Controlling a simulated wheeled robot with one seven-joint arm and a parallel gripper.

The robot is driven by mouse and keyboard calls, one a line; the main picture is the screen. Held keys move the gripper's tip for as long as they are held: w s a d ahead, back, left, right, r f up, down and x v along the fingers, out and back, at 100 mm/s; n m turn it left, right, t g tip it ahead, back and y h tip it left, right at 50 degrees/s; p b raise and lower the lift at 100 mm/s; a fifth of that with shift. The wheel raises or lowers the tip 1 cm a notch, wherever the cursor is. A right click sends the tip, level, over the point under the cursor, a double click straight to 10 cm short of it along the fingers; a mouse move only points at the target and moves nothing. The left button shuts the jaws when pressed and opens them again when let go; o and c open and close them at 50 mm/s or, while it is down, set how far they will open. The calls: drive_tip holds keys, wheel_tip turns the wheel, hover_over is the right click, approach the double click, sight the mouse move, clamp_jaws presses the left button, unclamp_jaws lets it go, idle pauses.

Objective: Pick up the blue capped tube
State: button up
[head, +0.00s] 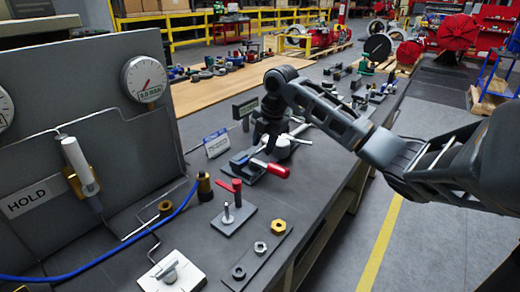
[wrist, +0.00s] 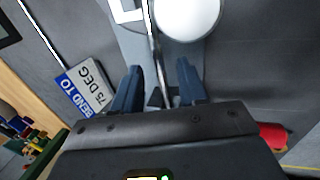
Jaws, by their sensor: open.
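A blue tube (head: 125,243) runs along the bench at the left in the head view and rises toward a brass fitting (head: 204,187). I cannot make out a cap on it. My gripper (head: 262,143) is well to the right of this tube, low over the bench behind the red-handled clamp. In the wrist view my gripper (wrist: 160,66) is open. A thin grey rod or edge (wrist: 153,45) shows between its dark blue fingers, beside a round white disc (wrist: 188,18). I cannot tell whether the fingers touch it. The blue tube does not show in the wrist view.
A "BEND TO 75 DEG" sign (wrist: 84,87) stands left of my fingers; it also shows in the head view (head: 216,143). A red-handled clamp (head: 270,169) lies in front of my gripper. An upright panel with gauges (head: 144,79) bounds the left.

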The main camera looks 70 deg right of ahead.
drive_tip(key=shift+c, duration=0.3)
clamp_jaws()
idle(0.3)
